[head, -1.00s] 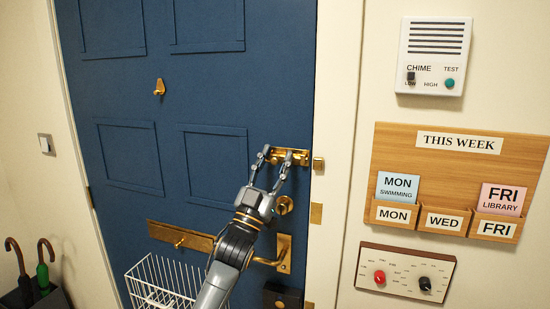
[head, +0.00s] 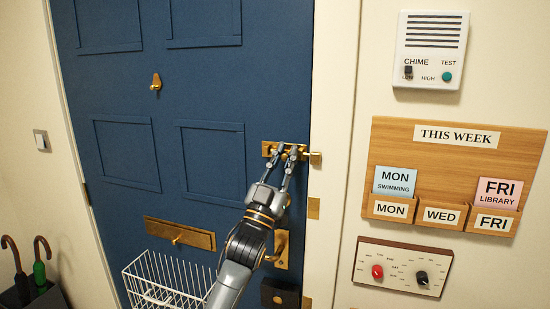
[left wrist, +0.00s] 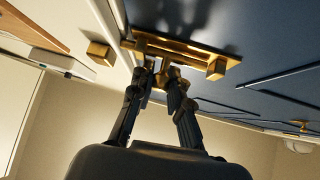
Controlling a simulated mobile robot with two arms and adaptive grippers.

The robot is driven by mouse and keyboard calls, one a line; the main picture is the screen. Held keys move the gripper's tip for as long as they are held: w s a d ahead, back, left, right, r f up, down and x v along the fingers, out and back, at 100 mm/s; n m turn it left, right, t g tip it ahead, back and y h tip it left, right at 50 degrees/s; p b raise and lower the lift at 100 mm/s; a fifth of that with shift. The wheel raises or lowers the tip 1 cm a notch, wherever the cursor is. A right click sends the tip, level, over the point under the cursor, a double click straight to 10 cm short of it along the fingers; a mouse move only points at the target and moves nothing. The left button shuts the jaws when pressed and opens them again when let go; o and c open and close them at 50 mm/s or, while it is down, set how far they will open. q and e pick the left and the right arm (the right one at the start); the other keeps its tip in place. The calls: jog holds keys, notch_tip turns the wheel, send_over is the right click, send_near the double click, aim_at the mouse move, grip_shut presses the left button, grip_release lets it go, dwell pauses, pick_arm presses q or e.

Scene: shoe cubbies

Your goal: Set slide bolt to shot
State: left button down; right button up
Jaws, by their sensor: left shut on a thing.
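The brass slide bolt (head: 268,149) is mounted on the blue door near its right edge. Its brass keeper (head: 316,158) is on the frame just right of it. My left gripper (head: 286,153) is at the bolt, its fingers shut on the bolt's small knob, which they mostly hide. In the left wrist view, the fingers (left wrist: 161,74) close on the knob below the bolt plate (left wrist: 205,52). My right gripper is out of view.
Below the bolt are a brass door handle (head: 279,250) and a white wire basket (head: 165,283). A brass mail slot (head: 180,234) is at lower left. A wooden week board (head: 455,170) and chime box (head: 431,50) hang on the right wall.

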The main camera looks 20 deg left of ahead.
pick_arm(q)
jog(key=shift+d+h, duration=0.1)
jog(key=shift+h, duration=0.2)
jog(key=c, duration=1.5)
grip_release()
jog(key=shift+c, duration=0.2)
jog(key=shift+o, duration=1.3)
jog(key=shift+d, duration=0.25)
jog(key=shift+f, duration=0.15)
jog(key=v, duration=1.1)
jog(key=shift+s+f, duration=0.2)
jog(key=shift+s, duration=0.15)
